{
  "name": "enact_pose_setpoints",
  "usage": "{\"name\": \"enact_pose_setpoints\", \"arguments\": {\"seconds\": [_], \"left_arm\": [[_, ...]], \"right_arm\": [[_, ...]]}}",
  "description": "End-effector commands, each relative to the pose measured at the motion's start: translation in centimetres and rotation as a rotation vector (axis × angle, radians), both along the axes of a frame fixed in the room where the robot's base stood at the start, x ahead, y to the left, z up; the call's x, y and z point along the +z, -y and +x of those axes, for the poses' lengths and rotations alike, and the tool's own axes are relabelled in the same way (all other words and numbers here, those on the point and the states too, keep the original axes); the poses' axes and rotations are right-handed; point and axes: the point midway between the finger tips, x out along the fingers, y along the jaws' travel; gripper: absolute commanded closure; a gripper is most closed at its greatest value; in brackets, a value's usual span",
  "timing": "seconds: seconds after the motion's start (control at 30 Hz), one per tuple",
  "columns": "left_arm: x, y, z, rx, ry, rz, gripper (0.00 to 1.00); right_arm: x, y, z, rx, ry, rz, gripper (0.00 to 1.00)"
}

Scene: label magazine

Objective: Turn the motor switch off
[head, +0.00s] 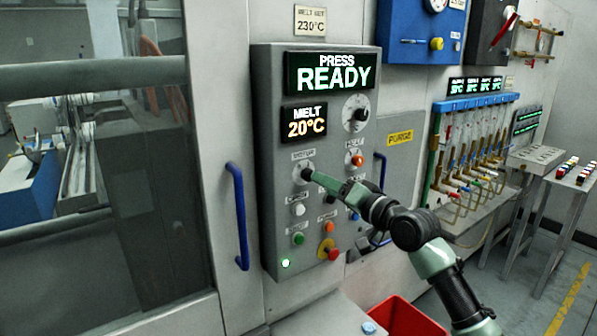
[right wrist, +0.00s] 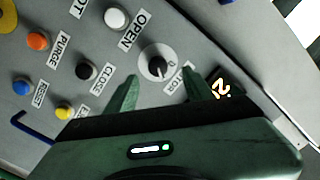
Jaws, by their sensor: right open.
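The motor switch (head: 304,173) is a small dark knob on a pale round plate, under a label on the grey control panel (head: 267,200). In the right wrist view the motor switch (right wrist: 157,62) shows with its label partly hidden by a finger. My right gripper (head: 312,176) is at the switch in the head view. In the right wrist view the open green fingers of the right gripper (right wrist: 172,80) point towards the knob, one to each side of it, with no visible contact. Which way the switch is turned is hard to tell. My left gripper is not in view.
Several buttons sit close by, including a white button (right wrist: 117,19), a black button (right wrist: 87,70) and a red emergency knob (head: 333,254). A blue handle (head: 238,215) stands left of the panel. A red bin (head: 400,318) is below. The display (head: 330,72) reads PRESS READY.

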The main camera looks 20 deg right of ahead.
Motion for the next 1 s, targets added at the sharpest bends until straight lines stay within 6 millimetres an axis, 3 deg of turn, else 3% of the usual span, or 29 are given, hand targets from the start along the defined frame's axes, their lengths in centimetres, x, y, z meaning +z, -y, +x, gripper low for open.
{"name": "enact_pose_setpoints", "arguments": {"seconds": [0.27, 0.4, 0.87, 1.0], "left_arm": [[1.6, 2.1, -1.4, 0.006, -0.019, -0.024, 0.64], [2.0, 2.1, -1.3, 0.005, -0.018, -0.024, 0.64], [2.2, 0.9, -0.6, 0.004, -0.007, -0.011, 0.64], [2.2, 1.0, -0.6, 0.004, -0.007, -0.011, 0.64]], "right_arm": [[0.2, -1.6, 4.0, 0.000, -0.002, 0.002, 0.48], [0.0, -2.2, 5.6, -0.001, -0.003, 0.001, 0.48], [-0.2, -2.7, 6.8, -0.002, -0.002, -0.002, 0.48], [-0.2, -2.7, 6.7, -0.002, -0.002, -0.002, 0.84]]}}
